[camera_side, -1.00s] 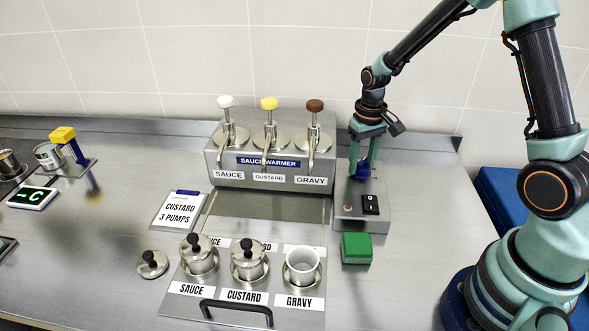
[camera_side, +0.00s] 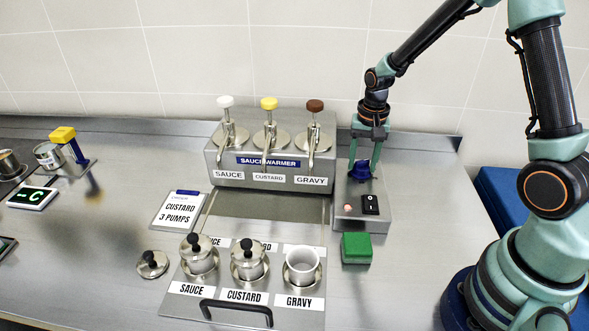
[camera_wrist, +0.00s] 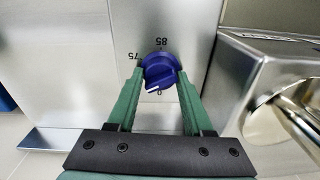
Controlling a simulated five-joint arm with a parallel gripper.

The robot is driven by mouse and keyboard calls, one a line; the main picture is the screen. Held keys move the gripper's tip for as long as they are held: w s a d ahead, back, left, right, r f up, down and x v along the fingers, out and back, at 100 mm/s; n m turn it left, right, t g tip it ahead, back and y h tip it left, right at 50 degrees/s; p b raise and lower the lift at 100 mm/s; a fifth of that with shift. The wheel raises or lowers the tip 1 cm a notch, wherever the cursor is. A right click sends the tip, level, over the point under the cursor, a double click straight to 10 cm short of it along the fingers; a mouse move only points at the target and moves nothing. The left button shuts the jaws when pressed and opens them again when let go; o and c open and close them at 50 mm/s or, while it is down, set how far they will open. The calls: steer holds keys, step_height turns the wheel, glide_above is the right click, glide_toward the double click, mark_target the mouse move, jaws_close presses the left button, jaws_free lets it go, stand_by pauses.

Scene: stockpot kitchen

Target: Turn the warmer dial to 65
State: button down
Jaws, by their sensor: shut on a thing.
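The blue warmer dial (camera_wrist: 159,72) sits on the steel control box (camera_side: 351,221) right of the sauce warmer. In the wrist view its white pointer line points down and left. The marks 75 and 85 show upside down above it and a 0 shows below; no 65 mark is visible. My gripper (camera_wrist: 161,78) is shut on the dial from above, one green finger on each side. In the side view the fingers partly cover the dial (camera_side: 360,172).
The sauce warmer (camera_side: 255,177) with several pumps stands close on the left.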

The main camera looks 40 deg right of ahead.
mark_target(365, 161)
steer(key=shift+d, duration=0.15)
steer(key=shift+c, duration=1.5)
jaws_free()
step_height(365, 161, up, 12)
steer(key=shift+s, duration=0.3)
steer(key=shift+r, duration=0.1)
steer(key=s+a+r+n+t, duration=0.5)
steer(key=s+a+r+n, duration=0.2)
steer(key=s+a+n, duration=0.2)
steer(key=shift+s+r+n, duration=0.3)
steer(key=shift+s+r, duration=0.1)
steer(key=shift+s, duration=0.35)
